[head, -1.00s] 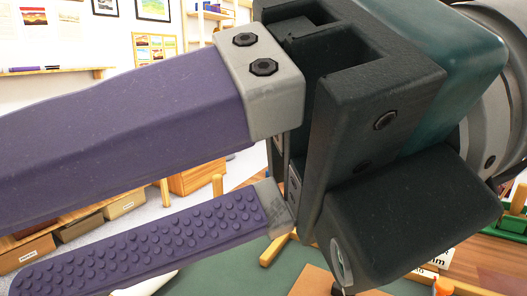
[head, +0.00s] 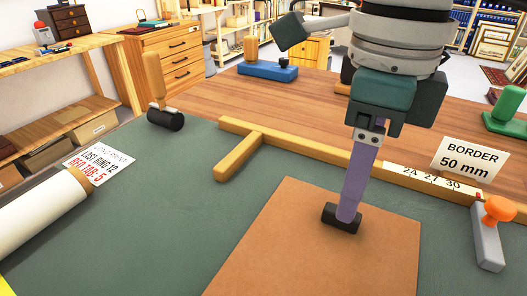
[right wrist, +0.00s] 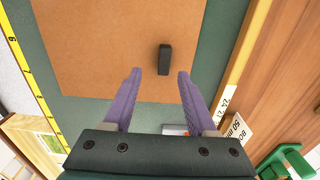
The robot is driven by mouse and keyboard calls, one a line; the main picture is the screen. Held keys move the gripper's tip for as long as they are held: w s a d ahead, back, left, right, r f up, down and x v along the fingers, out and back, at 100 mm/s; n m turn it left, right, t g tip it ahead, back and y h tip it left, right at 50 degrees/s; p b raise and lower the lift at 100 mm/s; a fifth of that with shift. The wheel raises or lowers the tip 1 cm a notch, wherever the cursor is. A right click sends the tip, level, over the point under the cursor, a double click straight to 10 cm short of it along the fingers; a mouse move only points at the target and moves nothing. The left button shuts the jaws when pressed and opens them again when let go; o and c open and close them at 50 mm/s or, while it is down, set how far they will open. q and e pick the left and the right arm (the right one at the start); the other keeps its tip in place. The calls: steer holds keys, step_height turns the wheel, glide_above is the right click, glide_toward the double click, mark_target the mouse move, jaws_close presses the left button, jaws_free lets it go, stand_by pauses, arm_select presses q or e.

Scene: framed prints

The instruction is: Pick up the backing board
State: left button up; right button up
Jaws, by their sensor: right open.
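The backing board (head: 290,240) is a flat brown sheet lying on the green mat (head: 195,190). A small black block-shaped grip (head: 340,219) stands on it. My right gripper (head: 350,205) points down over the board at this grip, its purple fingers lined up behind each other in the head view. In the right wrist view the gripper (right wrist: 159,74) is open and empty. The black grip (right wrist: 165,59) lies between the lines of the two fingers, just past their tips and closer to the right finger. I cannot tell the exact height gap. My left gripper is not in view.
A wooden T-shaped rule (head: 300,143) runs behind the board. A "BORDER 50 mm" card (head: 467,160) and an orange-knobbed grey tool (head: 490,235) stand at right. A black-headed mallet (head: 163,115) and a white roll (head: 45,215) are at left. Bare mat lies left of the board.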

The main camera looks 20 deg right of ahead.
mark_target(321, 272)
steer(key=f, duration=0.4)
steer(key=shift+w+d+f, duration=0.1)
steer(key=shift+w+f, duration=0.25)
steer(key=shift+c, duration=0.2)
jaws_close()
